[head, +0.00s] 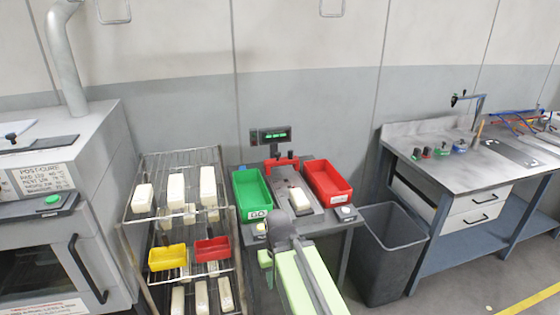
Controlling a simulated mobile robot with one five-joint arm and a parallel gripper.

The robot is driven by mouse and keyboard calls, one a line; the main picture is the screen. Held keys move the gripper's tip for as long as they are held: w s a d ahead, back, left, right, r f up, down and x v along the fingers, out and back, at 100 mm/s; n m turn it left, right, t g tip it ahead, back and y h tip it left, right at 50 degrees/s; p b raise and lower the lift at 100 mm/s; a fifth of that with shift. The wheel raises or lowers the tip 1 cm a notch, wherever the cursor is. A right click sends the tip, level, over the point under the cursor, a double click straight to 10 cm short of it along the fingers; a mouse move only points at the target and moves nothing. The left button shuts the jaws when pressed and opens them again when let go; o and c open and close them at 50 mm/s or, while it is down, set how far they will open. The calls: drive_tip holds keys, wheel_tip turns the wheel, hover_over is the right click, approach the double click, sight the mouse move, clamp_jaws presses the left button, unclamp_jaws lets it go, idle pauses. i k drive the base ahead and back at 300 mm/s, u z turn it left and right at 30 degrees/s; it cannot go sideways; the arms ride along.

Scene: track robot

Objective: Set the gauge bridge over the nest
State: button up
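The gauge bridge, seemingly the red piece (281,163) with dark posts, stands at the back of a small bench, below a green-lit display (275,135). The nest (311,204) is the grey plate in front of it, with a pale block (298,198) lying on it. The bridge is behind the block, not over it. The end of my arm, where my gripper (278,224) is, shows in front of the nest, at its lower left. Its fingers cannot be made out, and the arm hides part of the bench front.
A green bin (240,187) marked GO stands left of the nest and a red bin (341,191) right of it. A wire rack (145,226) with pale blocks and small trays is on the left. A grey waste bin (395,265) stands on the right, before a metal workbench (465,162).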

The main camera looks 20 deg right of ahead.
sight(292, 159)
drive_tip(key=z, duration=5.8)
drive_tip(key=i, duration=0.15)
drive_tip(key=z, duration=2.75)
drive_tip(key=k, duration=0.55)
drive_tip(key=z, duration=3.8)
drive_tip(key=i, duration=0.1)
drive_tip(key=u, duration=1.5)
drive_tip(key=i, duration=1.1)
drive_tip(key=u, duration=0.1)
